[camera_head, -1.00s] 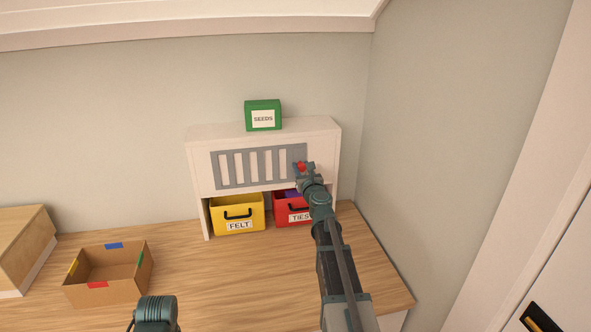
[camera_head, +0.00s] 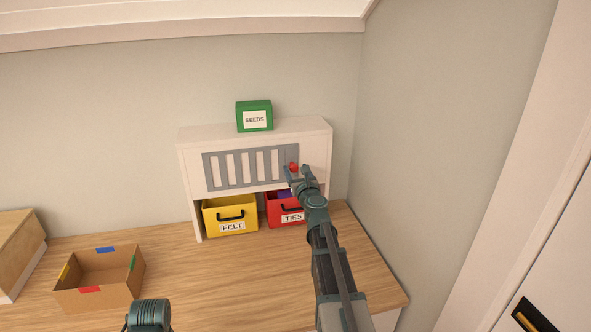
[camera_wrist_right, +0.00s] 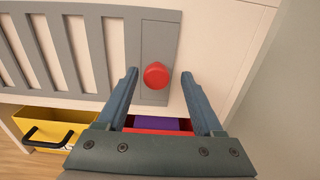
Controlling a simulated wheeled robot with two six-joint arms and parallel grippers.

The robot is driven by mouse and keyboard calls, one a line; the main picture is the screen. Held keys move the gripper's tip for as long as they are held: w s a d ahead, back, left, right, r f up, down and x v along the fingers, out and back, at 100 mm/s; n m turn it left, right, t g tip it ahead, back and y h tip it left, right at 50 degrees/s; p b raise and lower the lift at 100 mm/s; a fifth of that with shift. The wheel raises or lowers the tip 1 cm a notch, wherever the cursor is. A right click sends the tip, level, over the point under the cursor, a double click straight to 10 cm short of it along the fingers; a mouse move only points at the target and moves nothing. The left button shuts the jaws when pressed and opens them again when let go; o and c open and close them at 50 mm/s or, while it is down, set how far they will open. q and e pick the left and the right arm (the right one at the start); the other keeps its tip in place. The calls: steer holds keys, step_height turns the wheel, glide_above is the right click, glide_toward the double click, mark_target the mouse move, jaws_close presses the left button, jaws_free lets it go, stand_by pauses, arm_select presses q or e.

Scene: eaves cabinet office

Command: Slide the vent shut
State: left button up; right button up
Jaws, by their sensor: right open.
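The vent (camera_head: 206,174) is a grey slotted plate on the front of a white cabinet, with pale strips showing through its slots. A red round knob (camera_head: 293,167) sits at the plate's right end; it is large in the right wrist view (camera_wrist_right: 156,75). My right gripper (camera_head: 297,173) is open and empty in front of the knob. In the right wrist view its fingertips (camera_wrist_right: 160,76) lie left and right of the knob, with gaps on both sides. Part of my left arm shows at the bottom of the head view; its gripper is out of view.
Below the vent are a yellow FELT bin (camera_head: 243,212) and a red TIES bin (camera_head: 273,209). A green SEEDS box (camera_head: 254,116) stands on the cabinet (camera_head: 215,133). An open cardboard box (camera_head: 82,299) is at the left. A wall (camera_head: 440,130) stands close on the right.

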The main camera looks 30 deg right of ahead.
steer(key=v, duration=1.2)
steer(key=a+f+n+g+y, duration=0.2)
steer(key=a+f+n+y, duration=0.15)
steer(key=a+n, duration=0.5)
steer(key=a+f+n+g+y, duration=0.2)
steer(key=a+f+n+y, duration=0.3)
steer(key=a, duration=0.7)
steer(key=a+f+n+g+y, duration=0.1)
steer(key=a+n+g+y, duration=0.15)
steer(key=a+n, duration=0.7)
steer(key=s+a+f+n+g+h, duration=0.1)
steer(key=s+a+f+n+g, duration=0.6)
steer(key=s+a+f+n, duration=0.35)
steer(key=s+d+f+n+g+h, duration=0.1)
steer(key=s+n+g+h, duration=0.1)
steer(key=s, duration=0.4)
steer(key=s+d+n+g+h, duration=0.2)
steer(key=s+n+h, duration=0.2)
steer(key=s+n, duration=0.2)
steer(key=shift+f+n, duration=0.4)
steer(key=shift+n, duration=0.35)
